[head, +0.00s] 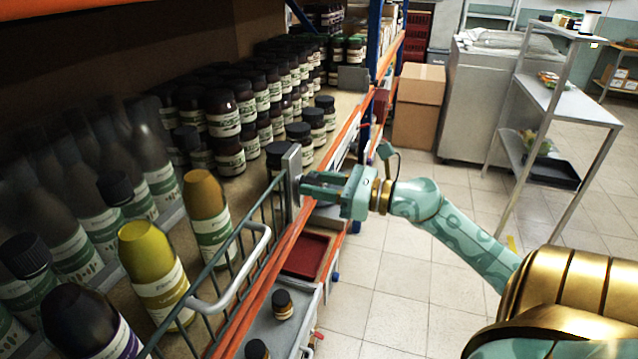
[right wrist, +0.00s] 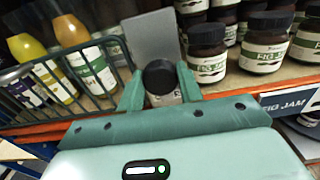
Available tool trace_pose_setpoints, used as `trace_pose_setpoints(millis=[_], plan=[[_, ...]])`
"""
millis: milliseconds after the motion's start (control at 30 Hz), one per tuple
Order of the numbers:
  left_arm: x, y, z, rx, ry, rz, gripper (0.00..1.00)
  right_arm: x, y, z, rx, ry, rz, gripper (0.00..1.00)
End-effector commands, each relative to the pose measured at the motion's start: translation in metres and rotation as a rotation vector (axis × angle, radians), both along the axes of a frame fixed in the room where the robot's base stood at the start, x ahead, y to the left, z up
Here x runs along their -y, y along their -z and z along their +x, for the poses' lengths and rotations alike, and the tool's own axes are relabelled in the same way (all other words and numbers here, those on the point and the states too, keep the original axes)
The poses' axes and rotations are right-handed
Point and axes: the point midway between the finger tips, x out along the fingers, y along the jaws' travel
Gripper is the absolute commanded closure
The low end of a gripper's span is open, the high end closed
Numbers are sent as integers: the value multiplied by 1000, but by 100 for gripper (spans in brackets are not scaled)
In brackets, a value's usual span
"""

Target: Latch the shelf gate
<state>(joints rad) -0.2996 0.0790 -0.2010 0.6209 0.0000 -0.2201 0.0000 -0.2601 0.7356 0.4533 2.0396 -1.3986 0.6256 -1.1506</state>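The shelf gate (head: 229,261) is a dark green wire panel with a pale handle (head: 247,275), standing along the shelf's front edge. Its far end is by an upright grey plate (head: 292,174). In the right wrist view the gate (right wrist: 45,84) is at left, close to the grey plate (right wrist: 150,38). My right gripper (head: 308,187) is at the plate, its two fingers apart. In the right wrist view a black-lidded jar (right wrist: 160,76) shows between the fingertips (right wrist: 158,85); I cannot tell whether they touch it. My left gripper is not in view.
Yellow-capped bottles (head: 160,270) and dark jars stand behind the gate. Fig jam jars (right wrist: 207,52) crowd the shelf beyond the plate. A lower tray holds small jars (head: 283,304). Cardboard boxes (head: 418,95) and a metal rack (head: 560,105) stand beyond. Open tiled floor lies right of the shelf.

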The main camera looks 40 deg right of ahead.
Motion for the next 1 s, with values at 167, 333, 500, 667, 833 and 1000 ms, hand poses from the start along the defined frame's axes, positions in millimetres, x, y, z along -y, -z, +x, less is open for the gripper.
trace_pose_setpoints(millis=[167,333,500,667,833,1000], plan=[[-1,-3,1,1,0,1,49,0,-1,0,-8,-1,15,87],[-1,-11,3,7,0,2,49,0,-3,0,-36,0,69,87],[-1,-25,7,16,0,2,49,1,-5,0,-87,0,171,87],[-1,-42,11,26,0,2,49,1,-6,0,-154,1,299,87],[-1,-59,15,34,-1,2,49,1,-6,0,-228,1,442,87],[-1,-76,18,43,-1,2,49,2,-5,0,-302,1,586,87]])
